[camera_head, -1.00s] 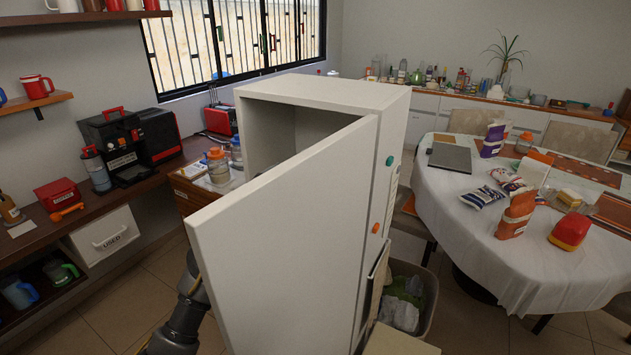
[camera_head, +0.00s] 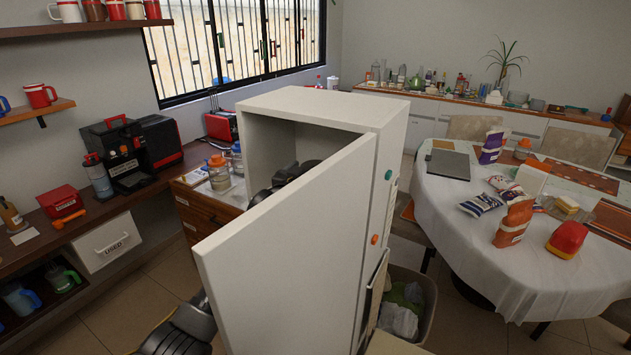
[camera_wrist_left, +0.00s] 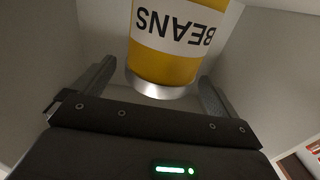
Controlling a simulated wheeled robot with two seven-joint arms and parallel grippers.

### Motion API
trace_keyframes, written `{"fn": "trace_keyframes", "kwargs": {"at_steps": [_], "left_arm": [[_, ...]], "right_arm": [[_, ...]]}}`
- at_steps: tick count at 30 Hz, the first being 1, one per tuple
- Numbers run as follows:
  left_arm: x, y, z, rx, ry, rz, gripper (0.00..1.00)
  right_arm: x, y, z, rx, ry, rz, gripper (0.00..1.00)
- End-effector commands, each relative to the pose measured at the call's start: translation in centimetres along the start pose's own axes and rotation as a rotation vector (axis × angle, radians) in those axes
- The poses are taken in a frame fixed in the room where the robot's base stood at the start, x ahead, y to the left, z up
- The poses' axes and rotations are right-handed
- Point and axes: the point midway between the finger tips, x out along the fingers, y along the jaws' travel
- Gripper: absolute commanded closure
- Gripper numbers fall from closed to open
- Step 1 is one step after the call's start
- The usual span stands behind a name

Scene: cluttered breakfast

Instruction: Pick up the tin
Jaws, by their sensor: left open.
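The tin (camera_wrist_left: 172,45) is yellow with a white band that reads BEANS, upside down in the left wrist view. Its silver rim faces my left gripper (camera_wrist_left: 157,72). The gripper is open, with one finger on either side of the tin's near end; I cannot tell whether either finger touches it. The tin's far end is cut off by the picture edge. In the head view the open door of the white cabinet (camera_head: 285,245) hides the tin and my left fingers. Only dark parts of my left arm show above and below the door. My right gripper is not in view.
The cabinet's walls (camera_wrist_left: 265,60) stand close around my left gripper. A counter with a coffee machine (camera_head: 160,140) is at the left. A table with a white cloth (camera_head: 450,205) and several packets is at the right. A bin (camera_head: 408,300) stands beside the cabinet.

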Motion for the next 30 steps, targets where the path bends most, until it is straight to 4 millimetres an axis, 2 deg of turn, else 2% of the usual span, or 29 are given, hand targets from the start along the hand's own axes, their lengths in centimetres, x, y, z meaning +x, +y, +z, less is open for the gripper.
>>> {"fn": "trace_keyframes", "kwargs": {"at_steps": [1, 6, 15, 30], "left_arm": [[0.7, 0.0, -0.4, -0.001, -0.003, 0.000, 0.03], [2.2, 0.0, -0.1, -0.001, -0.002, 0.000, 0.03], [2.4, 0.0, 0.0, -0.001, 0.000, 0.000, 0.03], [2.4, 0.0, 0.0, -0.001, -0.001, 0.000, 0.68]], "right_arm": [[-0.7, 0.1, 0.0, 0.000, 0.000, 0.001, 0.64], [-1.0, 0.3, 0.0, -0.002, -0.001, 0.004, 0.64], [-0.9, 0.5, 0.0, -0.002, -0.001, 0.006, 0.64], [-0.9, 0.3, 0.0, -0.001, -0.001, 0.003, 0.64]]}}
